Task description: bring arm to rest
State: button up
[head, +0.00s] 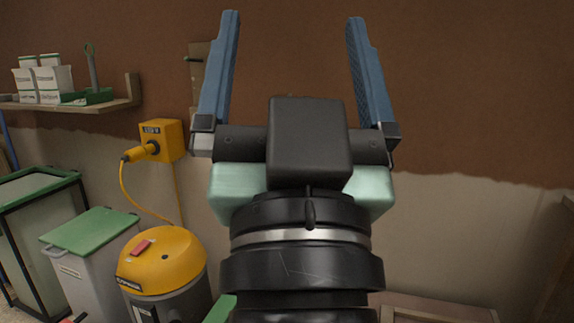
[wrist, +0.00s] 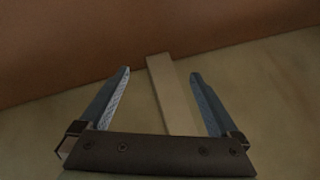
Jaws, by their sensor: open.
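My gripper (head: 289,65) is raised in the middle of the head view, with its two blue fingers pointing up and spread wide apart. Nothing is between the fingers in the head view. In the wrist view my gripper (wrist: 160,85) also shows open, with a pale flat strip (wrist: 172,95) visible behind the gap between the fingers. I cannot tell how far the strip is from the fingertips. My arm hides part of the wall and floor below the gripper.
A yellow-topped vacuum (head: 162,262), a grey bin with a green lid (head: 90,232) and a green-edged frame (head: 40,215) stand at left. A yellow socket box (head: 160,140) and a shelf (head: 125,103) with white boxes (head: 45,82) are on the wall.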

notch_tip(320, 180, up, 40)
jog(key=s+t+p, duration=0.1)
jog(key=s+p, duration=0.1)
jog(key=p, duration=3.6)
jog(key=shift+s+a+n, duration=0.3)
jog(key=shift+s, duration=0.1)
jog(key=shift+o, duration=0.2)
